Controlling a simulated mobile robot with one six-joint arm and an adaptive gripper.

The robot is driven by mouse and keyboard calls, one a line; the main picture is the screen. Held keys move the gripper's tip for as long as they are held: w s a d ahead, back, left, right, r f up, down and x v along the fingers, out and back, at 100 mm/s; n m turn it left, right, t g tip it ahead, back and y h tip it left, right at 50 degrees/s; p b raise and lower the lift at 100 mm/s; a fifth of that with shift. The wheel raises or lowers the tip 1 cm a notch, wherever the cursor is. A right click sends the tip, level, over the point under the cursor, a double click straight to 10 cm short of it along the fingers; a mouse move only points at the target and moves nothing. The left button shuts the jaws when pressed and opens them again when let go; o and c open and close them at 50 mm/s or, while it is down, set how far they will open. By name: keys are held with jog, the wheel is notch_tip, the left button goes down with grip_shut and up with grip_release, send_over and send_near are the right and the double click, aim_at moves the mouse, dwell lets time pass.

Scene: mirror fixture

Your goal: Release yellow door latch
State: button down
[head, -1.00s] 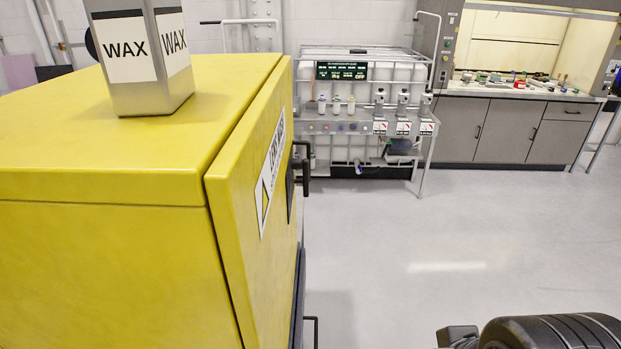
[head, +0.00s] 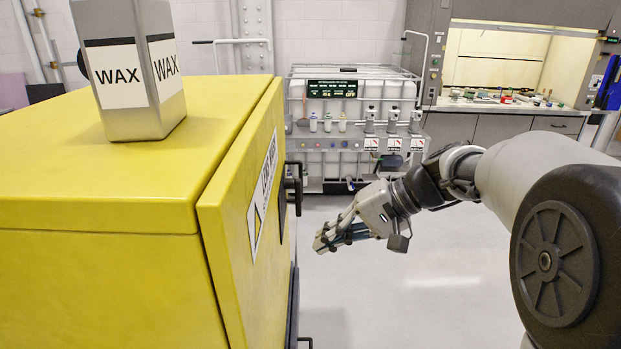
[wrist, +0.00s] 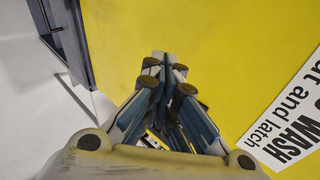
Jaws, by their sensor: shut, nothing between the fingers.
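The yellow cabinet (head: 110,265) fills the left of the head view, with its yellow door (head: 255,190) on the right side. A black latch handle (head: 293,182) stands out from the door's far edge, seen edge-on. My gripper (head: 322,243) is to the right of the door, a little nearer and lower than the handle, and apart from it. In the wrist view my gripper's fingers (wrist: 163,95) are closed together and empty, with the yellow door face (wrist: 230,50) beyond them. The latch is not clearly visible in the wrist view; the fingers may hide part of it.
A metal WAX container (head: 128,70) stands on the cabinet top. A label (wrist: 290,115) is on the door face. A rack with bottles (head: 350,125) and a fume hood (head: 520,70) stand at the back. The floor (head: 400,300) right of the door is clear.

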jog(key=w+d+f+m+t+y, duration=0.1)
jog(key=w+d+f+t+y, duration=0.1)
jog(key=w, duration=0.7)
jog(key=w+d+f+t+y, duration=0.1)
jog(key=w+d+f+y, duration=0.2)
jog(key=w, duration=0.7)
jog(key=shift+d+f+m+t+y, duration=0.4)
jog(key=shift+f+y, duration=0.05)
jog(key=shift+y, duration=0.65)
jog(key=shift+w, duration=0.15)
jog(key=b+x, duration=0.1)
jog(key=x, duration=0.9)
